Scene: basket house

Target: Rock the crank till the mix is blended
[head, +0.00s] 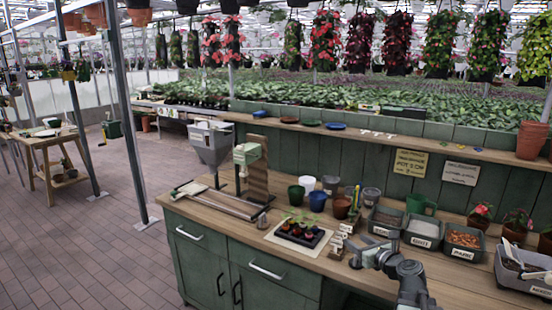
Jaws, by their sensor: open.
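A grey hopper (210,142) stands on legs at the left end of the wooden workbench (285,258). Beside it a pale green block (247,153) is mounted on an upright wooden board (257,178). A long, low wooden-railed frame (218,203) lies at their base. A small metal part (262,220) is near the frame's right end; I cannot tell whether it is the crank. No mix is visible inside the hopper. My gripper (362,256) is open over the bench, right of the seedling tray and well apart from the hopper. Its fingers are small and partly unclear.
A seedling tray (297,234), several cups and pots, including a blue cup (317,201), stand between my gripper and the hopper. Labelled bins, including a pale-filled one (423,230), stand to the right. The paved aisle (110,245) on the left is clear.

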